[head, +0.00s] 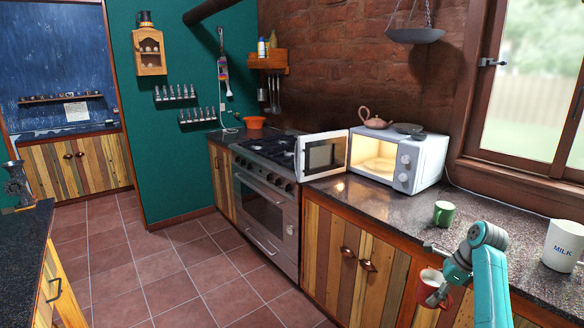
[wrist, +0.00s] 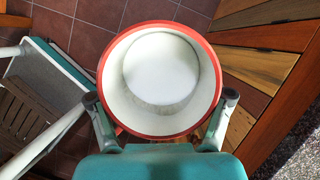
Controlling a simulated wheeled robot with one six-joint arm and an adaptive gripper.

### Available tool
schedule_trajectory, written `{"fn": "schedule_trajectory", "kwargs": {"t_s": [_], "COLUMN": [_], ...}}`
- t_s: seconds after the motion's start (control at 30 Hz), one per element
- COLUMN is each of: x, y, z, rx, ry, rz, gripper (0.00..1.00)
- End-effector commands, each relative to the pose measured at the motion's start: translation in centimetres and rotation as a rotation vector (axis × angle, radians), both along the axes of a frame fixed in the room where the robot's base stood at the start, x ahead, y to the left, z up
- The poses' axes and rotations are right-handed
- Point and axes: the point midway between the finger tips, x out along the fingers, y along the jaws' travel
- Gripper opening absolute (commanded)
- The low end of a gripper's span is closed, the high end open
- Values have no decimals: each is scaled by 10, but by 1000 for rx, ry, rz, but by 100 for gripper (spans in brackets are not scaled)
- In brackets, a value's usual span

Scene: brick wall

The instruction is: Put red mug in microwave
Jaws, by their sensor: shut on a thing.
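The red mug (wrist: 160,80) has a red rim and a white inside, and looks empty in the wrist view. It also shows in the head view (head: 430,286), in front of the counter. My gripper (wrist: 160,108) is shut on the mug, one finger on each side. In the head view my gripper (head: 440,288) partly hides the mug. The white microwave (head: 428,157) stands on the counter to the right of the stove. Its door (head: 323,155) is swung open to the left, and its lit inside (head: 375,157) looks empty.
A green mug (head: 444,213) stands on the counter (head: 400,212) between the microwave and my arm. A white MILK mug (head: 563,246) stands at the right. A teapot (head: 374,120) and a dark bowl (head: 408,128) sit on the microwave. The floor before the stove (head: 268,190) is clear.

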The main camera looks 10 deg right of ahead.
Motion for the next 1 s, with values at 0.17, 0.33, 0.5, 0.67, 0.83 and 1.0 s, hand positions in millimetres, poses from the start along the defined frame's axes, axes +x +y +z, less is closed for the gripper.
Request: {"fn": "schedule_trajectory", "kwargs": {"t_s": [0.17, 0.33, 0.5, 0.67, 0.83, 1.0], "x": [17, 26, 28, 24, 14, -2], "y": [59, 112, 165, 216, 270, 318], "z": [-36, -70, -102, -133, -165, -195], "rx": [3, 2, 3, 3, 3, 3], "ry": [2, 3, 3, 4, 2, 2], "rz": [338, 660, 981, 1288, 1623, 1942], "gripper": [12, 12, 12, 12, 12, 12]}}
